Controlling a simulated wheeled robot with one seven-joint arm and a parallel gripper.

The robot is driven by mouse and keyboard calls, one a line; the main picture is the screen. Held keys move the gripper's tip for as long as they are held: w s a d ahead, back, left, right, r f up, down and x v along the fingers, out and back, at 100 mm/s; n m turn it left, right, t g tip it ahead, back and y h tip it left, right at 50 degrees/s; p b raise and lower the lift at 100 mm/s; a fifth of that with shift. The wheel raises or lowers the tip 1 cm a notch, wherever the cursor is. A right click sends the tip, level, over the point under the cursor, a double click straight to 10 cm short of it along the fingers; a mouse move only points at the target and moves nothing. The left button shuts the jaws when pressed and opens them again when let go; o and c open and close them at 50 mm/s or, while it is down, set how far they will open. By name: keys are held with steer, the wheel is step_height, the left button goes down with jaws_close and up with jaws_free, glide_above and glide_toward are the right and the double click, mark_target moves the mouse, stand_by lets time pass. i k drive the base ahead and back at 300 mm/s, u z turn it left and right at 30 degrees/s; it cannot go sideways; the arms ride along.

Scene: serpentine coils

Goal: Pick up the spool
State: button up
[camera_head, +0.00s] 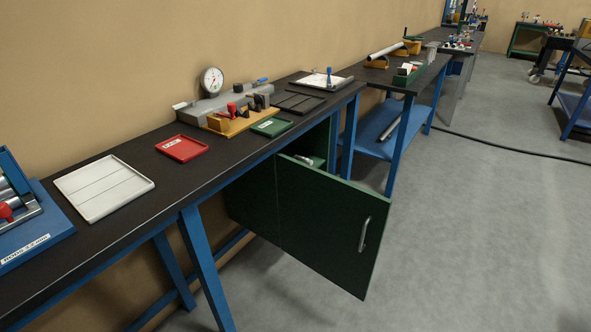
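I cannot clearly make out a spool in the head view. A small pale or metallic item (304,159) shows at the top of the open green cabinet (319,145) under the bench, partly hidden by the cabinet door; it is too small to identify. A blue device (38,232) with silver cylinders and a red knob stands on the bench at the left edge, partly cut off. My gripper is not in view.
The dark workbench (185,186) runs along the wall. It bears a white tray (103,213), a red tray (182,148), a green tray (272,127) and a dial gauge (212,80). The cabinet door (330,225) sticks out over the floor. A black cable (510,147) crosses the otherwise clear grey floor.

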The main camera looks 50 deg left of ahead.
mark_target(298, 158)
steer(key=u, duration=1.7)
steer(key=i, duration=1.45)
steer(key=z, duration=0.05)
